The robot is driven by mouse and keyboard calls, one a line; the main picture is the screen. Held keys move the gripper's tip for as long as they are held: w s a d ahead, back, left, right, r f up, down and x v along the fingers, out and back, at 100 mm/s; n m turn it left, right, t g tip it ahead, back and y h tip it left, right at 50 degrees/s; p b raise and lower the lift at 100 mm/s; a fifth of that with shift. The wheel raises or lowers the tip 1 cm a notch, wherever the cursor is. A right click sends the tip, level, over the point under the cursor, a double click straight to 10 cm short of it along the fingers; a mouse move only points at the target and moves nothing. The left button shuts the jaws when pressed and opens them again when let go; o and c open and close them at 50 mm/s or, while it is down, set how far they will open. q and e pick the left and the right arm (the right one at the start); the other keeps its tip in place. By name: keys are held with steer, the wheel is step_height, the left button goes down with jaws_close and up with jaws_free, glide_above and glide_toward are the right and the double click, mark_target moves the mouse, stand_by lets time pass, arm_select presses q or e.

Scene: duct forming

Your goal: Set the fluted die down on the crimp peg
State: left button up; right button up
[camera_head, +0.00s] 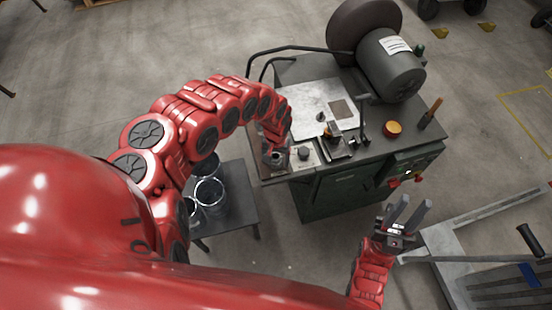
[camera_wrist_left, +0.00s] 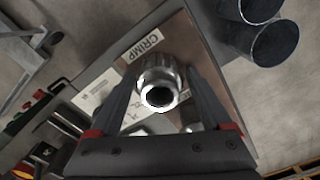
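The fluted die (camera_wrist_left: 160,82) is a silver, ribbed ring with a dark bore, seen end-on between my left gripper's fingers in the left wrist view. My left gripper (camera_wrist_left: 162,74) appears shut on it, over a tan board (camera_wrist_left: 183,38) with a CRIMP label (camera_wrist_left: 141,43). In the head view my left gripper (camera_head: 276,153) is at the bench's front left corner. The crimp peg cannot be made out; the die and fingers cover the area beside the label. I cannot tell whether the die touches anything below. My right gripper (camera_head: 408,213) is open and empty, right of the bench.
A low dark table (camera_head: 236,203) with metal cylinders (camera_head: 209,191) stands to the left. A grey cart (camera_head: 490,270) stands at lower right.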

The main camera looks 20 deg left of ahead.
arm_select(q)
steer(key=shift+o, duration=0.2)
step_height(320, 180, up, 18)
steer(key=p, duration=0.7)
steer(key=shift+f+p, duration=0.25)
steer(key=shift+p, duration=0.15)
